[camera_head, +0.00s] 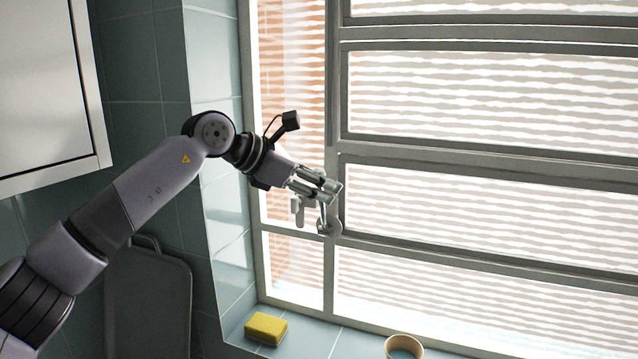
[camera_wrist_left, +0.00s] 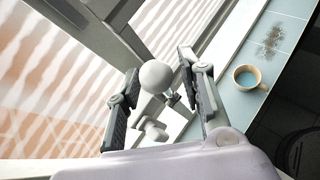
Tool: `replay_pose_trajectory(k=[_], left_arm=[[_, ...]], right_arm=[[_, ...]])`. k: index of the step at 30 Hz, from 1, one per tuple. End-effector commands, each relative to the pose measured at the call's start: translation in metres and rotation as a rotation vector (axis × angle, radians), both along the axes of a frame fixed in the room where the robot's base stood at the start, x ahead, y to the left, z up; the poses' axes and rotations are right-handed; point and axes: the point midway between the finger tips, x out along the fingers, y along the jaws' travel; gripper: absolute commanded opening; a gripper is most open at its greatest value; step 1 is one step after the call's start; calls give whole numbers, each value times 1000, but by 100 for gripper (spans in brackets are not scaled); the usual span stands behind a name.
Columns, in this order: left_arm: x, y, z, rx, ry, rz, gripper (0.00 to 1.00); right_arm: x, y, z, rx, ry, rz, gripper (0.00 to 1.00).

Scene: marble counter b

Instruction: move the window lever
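The window lever (camera_head: 325,226) is a light grey handle on the window's vertical frame post, partly hidden by my gripper in the head view. In the left wrist view its round pale knob (camera_wrist_left: 156,76) shows between my fingers, with grey fittings below it. My left gripper (camera_head: 332,190) is at the lever, just above its mount in the head view. In the left wrist view its two dark-padded fingers stand apart on either side of the knob, with a narrow gap visible. Whether a finger touches the lever lower down is unclear. My right gripper is not in view.
A yellow sponge (camera_head: 266,328) and a cup (camera_head: 404,348) stand on the tiled sill below the window. A white cabinet (camera_head: 50,85) hangs at the left. Window bars (camera_head: 480,150) run close to the gripper.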

Motion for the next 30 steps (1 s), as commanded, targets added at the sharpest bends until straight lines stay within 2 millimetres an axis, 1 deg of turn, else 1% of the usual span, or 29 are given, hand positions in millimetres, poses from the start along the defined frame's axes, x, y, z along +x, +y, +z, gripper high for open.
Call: replay_pose_trajectory(k=[7,10,13,21,25,30], left_arm=[[0,-1,-2,2,2,-1,39],[-2,2,0,2,1,0,39],[-7,11,6,3,1,0,39],[-29,42,28,3,1,1,39],[-35,51,34,1,2,1,39],[-38,53,36,1,3,-1,39]], right_arm=[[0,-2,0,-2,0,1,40],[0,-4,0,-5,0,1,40],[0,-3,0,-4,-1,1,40],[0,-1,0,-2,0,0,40],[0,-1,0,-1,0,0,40],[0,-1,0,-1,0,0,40]])
